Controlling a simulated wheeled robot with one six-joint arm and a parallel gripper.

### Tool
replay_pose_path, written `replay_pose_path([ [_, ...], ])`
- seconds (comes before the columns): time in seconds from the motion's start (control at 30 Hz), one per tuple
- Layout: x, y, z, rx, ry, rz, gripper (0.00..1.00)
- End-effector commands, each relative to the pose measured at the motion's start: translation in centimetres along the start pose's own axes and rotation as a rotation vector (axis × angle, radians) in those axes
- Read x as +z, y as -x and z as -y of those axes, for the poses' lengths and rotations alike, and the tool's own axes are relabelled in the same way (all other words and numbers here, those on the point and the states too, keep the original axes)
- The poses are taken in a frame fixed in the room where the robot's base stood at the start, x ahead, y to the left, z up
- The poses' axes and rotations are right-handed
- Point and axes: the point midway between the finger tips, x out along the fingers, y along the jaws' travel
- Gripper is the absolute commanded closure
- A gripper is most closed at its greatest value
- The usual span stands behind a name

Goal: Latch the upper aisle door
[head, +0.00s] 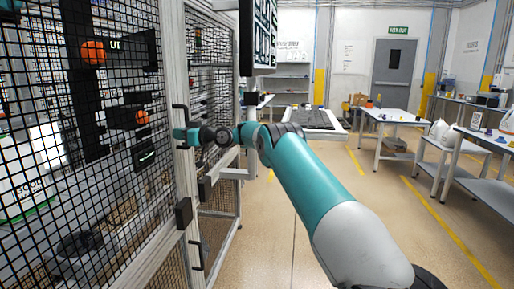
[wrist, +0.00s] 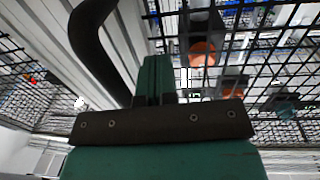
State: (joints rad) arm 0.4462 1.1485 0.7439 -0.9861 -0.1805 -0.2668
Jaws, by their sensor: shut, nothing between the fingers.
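The upper aisle door appears to be the black mesh panel (head: 60,120) in a pale metal frame on the left of the head view. A black curved handle (head: 181,112) is on its upright; in the wrist view the handle (wrist: 92,45) is large, left of the fingers. My gripper (head: 181,134) is at the upright, just below the top of that handle. In the wrist view its teal fingers (wrist: 155,75) are shut together and empty, beside the handle. I cannot tell whether they touch it. The latch itself and any gap at the door edge are not clear.
Orange knobs (head: 93,52) show behind the mesh. A dark block (head: 183,213) and a lower handle (head: 196,254) are on the frame below. A black-framed panel (head: 258,38) hangs above my arm. Tables (head: 392,117) stand at the right; the floor (head: 385,215) between is clear.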

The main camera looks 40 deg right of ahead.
Motion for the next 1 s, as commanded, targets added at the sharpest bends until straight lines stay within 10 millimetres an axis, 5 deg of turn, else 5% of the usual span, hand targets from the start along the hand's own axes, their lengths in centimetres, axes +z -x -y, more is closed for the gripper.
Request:
replay_pose_path([
  [0.23,0.6,2.2,0.0,-0.010,0.001,-0.002,1.00],
  [0.6,0.1,9.9,-0.7,-0.014,-0.001,0.000,1.00],
  [1.0,-0.2,11.8,-0.7,-0.019,0.000,0.001,1.00],
])
